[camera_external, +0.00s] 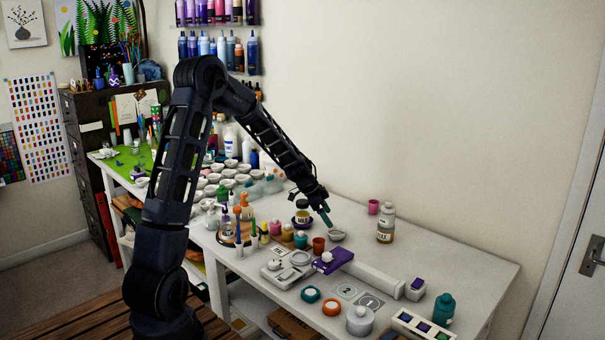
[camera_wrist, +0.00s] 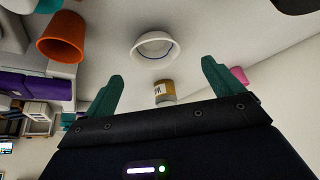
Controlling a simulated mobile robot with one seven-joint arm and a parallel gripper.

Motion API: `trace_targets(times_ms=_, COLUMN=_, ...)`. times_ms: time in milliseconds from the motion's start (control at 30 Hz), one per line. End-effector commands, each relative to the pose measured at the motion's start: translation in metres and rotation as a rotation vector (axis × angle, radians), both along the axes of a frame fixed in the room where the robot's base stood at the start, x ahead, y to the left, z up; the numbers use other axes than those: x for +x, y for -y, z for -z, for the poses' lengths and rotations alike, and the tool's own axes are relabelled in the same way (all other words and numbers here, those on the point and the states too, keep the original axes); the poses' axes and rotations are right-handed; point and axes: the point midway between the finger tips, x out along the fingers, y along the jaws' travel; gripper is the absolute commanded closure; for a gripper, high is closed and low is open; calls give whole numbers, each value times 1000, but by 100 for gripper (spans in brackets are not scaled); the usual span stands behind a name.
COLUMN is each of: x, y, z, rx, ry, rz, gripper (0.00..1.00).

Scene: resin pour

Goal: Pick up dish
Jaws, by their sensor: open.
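A small white dish (camera_external: 337,236) sits on the white table, to the right of an orange cup. In the wrist view the dish (camera_wrist: 156,48) is round, with a thin dark ring inside, and looks empty. My gripper (camera_external: 327,222) is close to the dish in the external view, pointing down toward it. In the wrist view my gripper's two green fingers (camera_wrist: 162,80) are spread wide with nothing between them. The dish lies beyond the fingertips, between them from side to side, and does not appear to be touched.
The orange cup (camera_external: 319,245) stands just left of the dish and a labelled jar (camera_external: 385,225) to its right. A pink cup (camera_external: 374,207) is behind.

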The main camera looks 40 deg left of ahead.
Motion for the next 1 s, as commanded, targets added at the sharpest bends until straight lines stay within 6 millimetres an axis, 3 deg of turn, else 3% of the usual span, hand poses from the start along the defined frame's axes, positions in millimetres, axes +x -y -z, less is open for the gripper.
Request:
trace_targets(times_ms=100, x=6, y=7, z=16, rx=-1, ry=-3, rz=1, gripper=8)
trace_targets(times_ms=367, x=11, y=14, z=30, rx=-1, ry=-1, rz=0, gripper=8)
trace_targets(times_ms=700, x=22, y=32, z=66, rx=-1, ry=-1, rz=-1, gripper=8)
trace_targets(times_ms=1000, x=24, y=33, z=71, rx=0, ry=0, rz=-1, gripper=8)
